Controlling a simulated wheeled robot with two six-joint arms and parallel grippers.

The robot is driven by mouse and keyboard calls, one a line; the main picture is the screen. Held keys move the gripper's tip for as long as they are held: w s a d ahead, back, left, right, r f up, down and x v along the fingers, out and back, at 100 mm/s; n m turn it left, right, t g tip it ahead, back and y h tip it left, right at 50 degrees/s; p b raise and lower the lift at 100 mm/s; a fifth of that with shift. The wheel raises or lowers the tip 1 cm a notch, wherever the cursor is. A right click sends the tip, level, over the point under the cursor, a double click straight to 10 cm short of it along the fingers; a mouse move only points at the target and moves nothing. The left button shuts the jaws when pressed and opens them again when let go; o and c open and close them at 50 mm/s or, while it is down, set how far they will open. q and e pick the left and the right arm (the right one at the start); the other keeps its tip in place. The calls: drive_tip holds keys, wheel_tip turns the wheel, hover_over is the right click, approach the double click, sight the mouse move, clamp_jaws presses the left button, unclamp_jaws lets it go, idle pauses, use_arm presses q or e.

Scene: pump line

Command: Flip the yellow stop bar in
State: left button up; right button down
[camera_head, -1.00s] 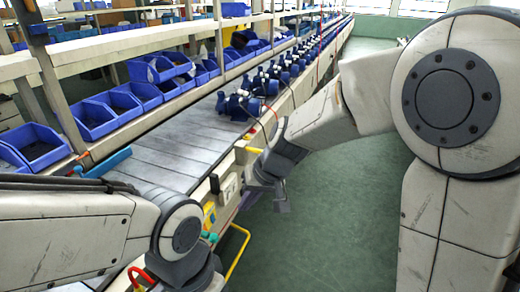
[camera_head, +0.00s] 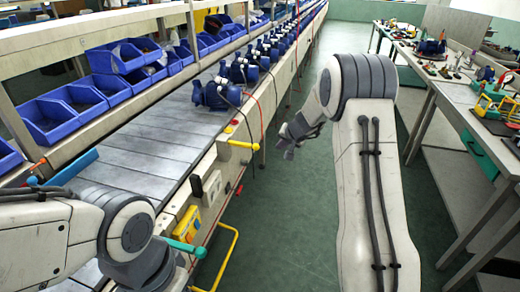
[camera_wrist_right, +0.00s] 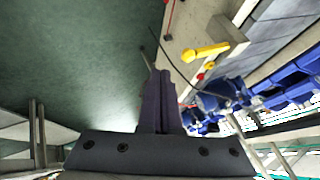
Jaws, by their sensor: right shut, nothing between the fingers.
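The yellow stop bar (camera_head: 242,145) is at the aisle-side edge of the conveyor line. It points outward to the right, over the edge. It also shows in the right wrist view (camera_wrist_right: 205,52), above and right of the fingers. My right gripper (camera_head: 289,148) is over the aisle, to the right of the stop bar and apart from it. Its fingers (camera_wrist_right: 158,90) are shut with nothing between them. My left arm is at the lower left; its gripper is not visible.
Blue pumps (camera_head: 215,93) stand in a row on the conveyor (camera_head: 150,145). Blue bins (camera_head: 60,118) line the shelf at left. A bent yellow rail (camera_head: 232,250) is low on the line's side. A workbench (camera_head: 450,92) stands at right. The green aisle floor is clear.

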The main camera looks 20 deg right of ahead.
use_arm(q)
wheel_tip(320, 180, up, 7)
drive_tip(key=p, duration=0.6)
drive_tip(key=shift+p, duration=0.4)
use_arm(e)
drive_tip(key=w+a+f, duration=0.3)
drive_tip(key=w+f, duration=0.3)
drive_tip(key=w, duration=0.3)
drive_tip(key=shift+f, duration=0.4)
use_arm(q)
drive_tip(key=shift+f, duration=0.15)
use_arm(e)
drive_tip(key=shift+w, duration=0.1)
